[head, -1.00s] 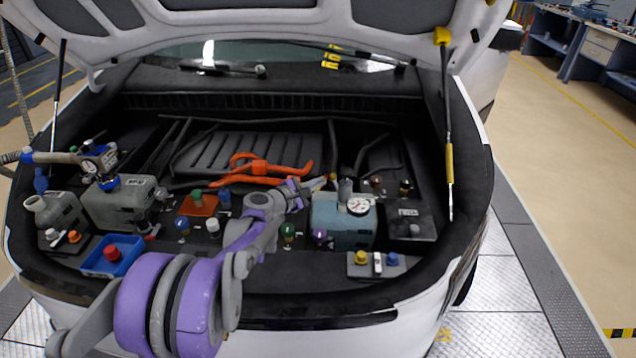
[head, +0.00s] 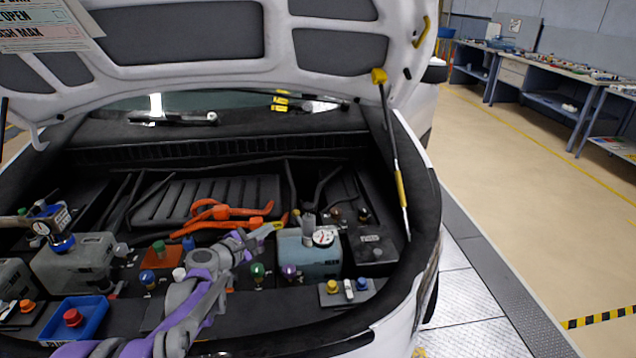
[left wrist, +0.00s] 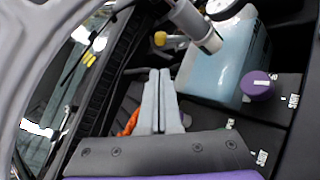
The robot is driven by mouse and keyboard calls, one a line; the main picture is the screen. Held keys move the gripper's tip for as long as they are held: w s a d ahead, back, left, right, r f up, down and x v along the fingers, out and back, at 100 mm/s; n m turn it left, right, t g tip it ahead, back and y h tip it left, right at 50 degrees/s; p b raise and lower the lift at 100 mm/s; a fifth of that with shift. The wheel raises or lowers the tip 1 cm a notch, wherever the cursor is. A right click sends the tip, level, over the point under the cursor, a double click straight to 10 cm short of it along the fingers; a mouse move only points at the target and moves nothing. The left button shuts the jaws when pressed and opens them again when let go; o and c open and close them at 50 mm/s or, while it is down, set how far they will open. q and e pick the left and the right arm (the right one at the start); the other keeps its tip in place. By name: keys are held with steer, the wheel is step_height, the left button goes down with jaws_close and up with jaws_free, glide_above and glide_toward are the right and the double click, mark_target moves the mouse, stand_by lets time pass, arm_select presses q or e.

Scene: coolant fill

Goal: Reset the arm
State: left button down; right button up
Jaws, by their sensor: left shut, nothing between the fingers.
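My left arm comes in from the lower left of the head view over the open engine bay. My left gripper (head: 273,229) is just left of the blue coolant tank (head: 296,262). In the left wrist view its fingers (left wrist: 158,78) are together, with nothing between them. The blue tank (left wrist: 205,72) is right of the fingers there, with a grey pipe-like neck (left wrist: 190,22) above and a purple knob (left wrist: 257,85) at its right. Orange cables (head: 225,213) lie behind the gripper in the head view. My right gripper is not in view.
The raised hood (head: 270,75) hangs over the bay, held by a strut (head: 394,160) at the right. A grey tank (head: 75,265) and a blue tray (head: 92,312) are at the left. A switch panel (head: 347,291) is at the front. Workbenches (head: 550,75) stand far right; the floor between is clear.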

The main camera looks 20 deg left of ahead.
arm_select(q)
steer(key=s+d+m+g, duration=0.2)
steer(key=s+d+m, duration=0.3)
steer(key=s+d, duration=0.1)
steer(key=s+d+f+m+g+p, duration=0.1)
steer(key=s+d+m+g, duration=0.2)
steer(key=s+d+m, duration=0.3)
steer(key=s+d+f+m+g+p, duration=0.1)
steer(key=s+d+m, duration=0.4)
steer(key=s, duration=0.5)
steer(key=shift+d+f+m+g, duration=0.15)
steer(key=shift+d+m+g, duration=0.15)
steer(key=shift+d+g, duration=0.7)
steer(key=s+a+f+m+g+y, duration=0.1)
steer(key=s+f+m+y, duration=0.2)
steer(key=s+m, duration=0.4)
steer(key=s+f+p, duration=0.1)
steer(key=s, duration=0.4)
steer(key=shift+s+m+g, duration=0.3)
steer(key=shift+m+g, duration=0.1)
steer(key=shift+a, duration=0.1)
